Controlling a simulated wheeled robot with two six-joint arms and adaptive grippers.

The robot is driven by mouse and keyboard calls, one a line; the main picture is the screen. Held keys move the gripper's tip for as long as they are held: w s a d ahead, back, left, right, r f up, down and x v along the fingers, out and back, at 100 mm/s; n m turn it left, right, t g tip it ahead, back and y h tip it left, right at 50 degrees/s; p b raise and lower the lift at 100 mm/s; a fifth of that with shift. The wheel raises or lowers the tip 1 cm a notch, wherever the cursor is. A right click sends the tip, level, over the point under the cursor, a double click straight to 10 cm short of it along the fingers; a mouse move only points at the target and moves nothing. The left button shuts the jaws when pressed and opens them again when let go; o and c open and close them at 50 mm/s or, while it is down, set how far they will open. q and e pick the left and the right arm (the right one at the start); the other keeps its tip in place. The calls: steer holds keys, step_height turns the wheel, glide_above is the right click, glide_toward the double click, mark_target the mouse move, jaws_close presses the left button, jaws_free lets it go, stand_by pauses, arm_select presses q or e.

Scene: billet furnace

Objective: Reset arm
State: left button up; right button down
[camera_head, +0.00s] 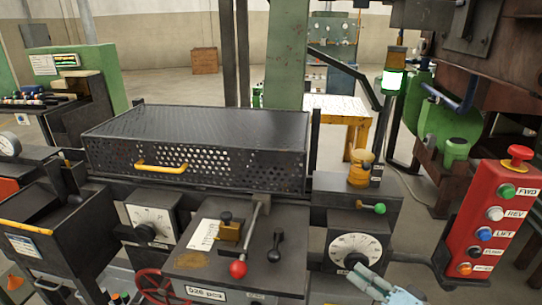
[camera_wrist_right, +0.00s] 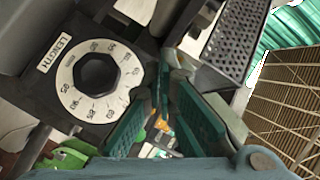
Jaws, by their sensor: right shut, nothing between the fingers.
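My right gripper (camera_head: 372,284) shows at the bottom edge of the head view, in front of the length dial (camera_head: 356,252). In the right wrist view the gripper (camera_wrist_right: 168,70) has its green-padded fingers together at the tips, with nothing held between them. The white length dial with its black knob (camera_wrist_right: 96,75) is left of the fingers in that view. I cannot tell whether the fingers touch the dial housing. My left gripper is in neither view.
A black perforated guard (camera_head: 205,130) with a yellow handle spans the machine. A red-knobbed lever (camera_head: 238,269) and a green-knobbed lever (camera_head: 379,208) stick out in front. A red button box (camera_head: 487,225) stands at the right. A red handwheel (camera_head: 155,288) is lower left.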

steer(key=d+f+n+g+h, duration=0.1)
steer(key=d+f+h, duration=0.2)
steer(key=d+f, duration=0.35)
steer(key=d+f+g+h, duration=0.1)
steer(key=d+f+h, duration=0.25)
steer(key=f, duration=0.65)
steer(key=s+d+f+n+g+h, duration=0.1)
steer(key=s+d+f+g, duration=0.1)
steer(key=s+f, duration=0.45)
steer(key=s+d+f+n+g+h, duration=0.1)
steer(key=s+d+f+g, duration=0.2)
steer(key=f, duration=0.6)
steer(key=s+a+f+n+g, duration=0.1)
steer(key=s+f+n+g, duration=0.1)
steer(key=s+f, duration=0.5)
steer(key=s+a+f+n+g, duration=0.1)
steer(key=s+f, duration=0.3)
steer(key=s, duration=0.5)
steer(key=s+a+f+g, duration=0.3)
steer(key=s+a+f, duration=0.2)
steer(key=s+a, duration=0.4)
steer(key=s, duration=0.5)
steer(key=shift+s+a+f+n, duration=0.2)
steer(key=shift+s+n, duration=0.2)
